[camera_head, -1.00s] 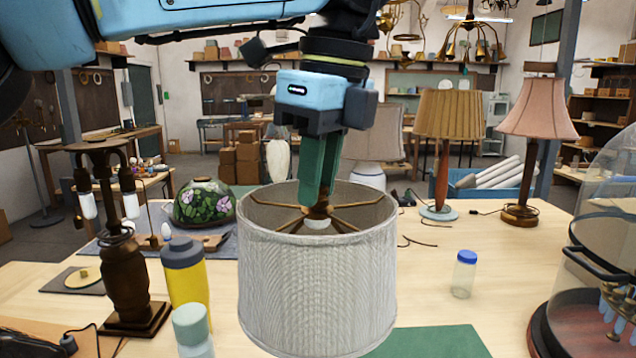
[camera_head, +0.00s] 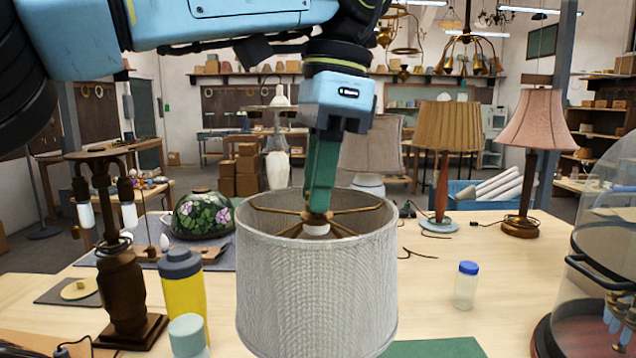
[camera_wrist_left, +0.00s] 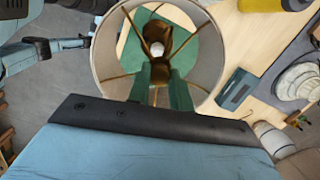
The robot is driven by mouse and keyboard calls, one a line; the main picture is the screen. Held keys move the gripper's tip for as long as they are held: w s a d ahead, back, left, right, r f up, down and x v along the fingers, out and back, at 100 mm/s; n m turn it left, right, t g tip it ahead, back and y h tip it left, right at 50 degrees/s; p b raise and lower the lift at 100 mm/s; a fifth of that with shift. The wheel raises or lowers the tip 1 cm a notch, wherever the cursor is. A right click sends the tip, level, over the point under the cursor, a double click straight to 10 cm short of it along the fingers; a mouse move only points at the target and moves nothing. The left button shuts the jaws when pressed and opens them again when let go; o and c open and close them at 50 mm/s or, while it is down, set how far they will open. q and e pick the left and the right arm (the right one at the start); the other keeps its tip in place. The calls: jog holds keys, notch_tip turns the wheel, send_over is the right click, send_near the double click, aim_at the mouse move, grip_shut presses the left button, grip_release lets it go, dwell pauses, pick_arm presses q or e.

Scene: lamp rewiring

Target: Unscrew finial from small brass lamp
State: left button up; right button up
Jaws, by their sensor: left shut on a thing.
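The lamp's pale grey drum shade (camera_head: 315,280) stands upright in the middle of the bench, with brass spider arms (camera_head: 352,210) across its open top. My left gripper (camera_head: 318,208) points down into the top of the shade. Its green fingers are shut on the small brass finial at the hub, which they mostly hide. In the left wrist view the fingers (camera_wrist_left: 162,78) meet over the hub inside the shade's ring (camera_wrist_left: 112,82), and a white bulb (camera_wrist_left: 157,48) shows beyond them. The lamp's base is hidden by the shade.
A yellow bottle (camera_head: 183,290) and a dark brown lamp (camera_head: 122,260) stand left of the shade. A blue-capped jar (camera_head: 466,285) and a glass dome (camera_head: 605,250) stand to the right. The bench is bare around the jar.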

pick_arm(q)
jog(key=o, duration=1)
